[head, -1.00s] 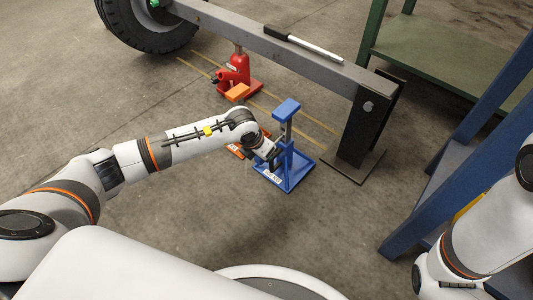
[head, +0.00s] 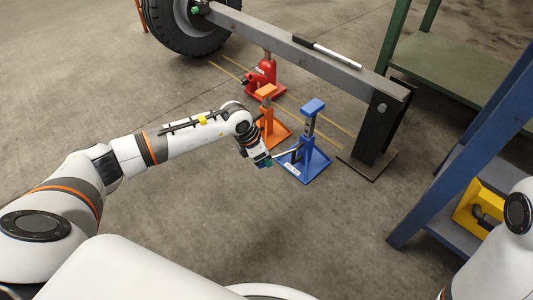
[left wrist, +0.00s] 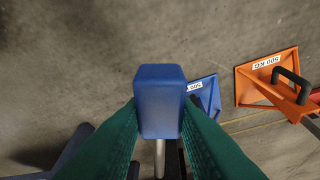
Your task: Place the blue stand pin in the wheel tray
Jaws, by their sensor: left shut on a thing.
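My left gripper (head: 266,161) is shut on the blue stand pin, just left of the blue jack stand (head: 305,165). In the left wrist view the pin's blue head (left wrist: 160,100) sits between the green fingers, with its metal rod below. In the head view the rod (head: 284,153) points toward the blue stand's post. I cannot tell whether its tip is clear of the post. The blue stand stands upright on the floor. I cannot make out a wheel tray. My right gripper is out of view.
An orange stand (head: 270,130) and a red jack (head: 263,80) stand behind. A green table (head: 440,70) and a blue rack (head: 470,150) are at right. The front floor is clear.

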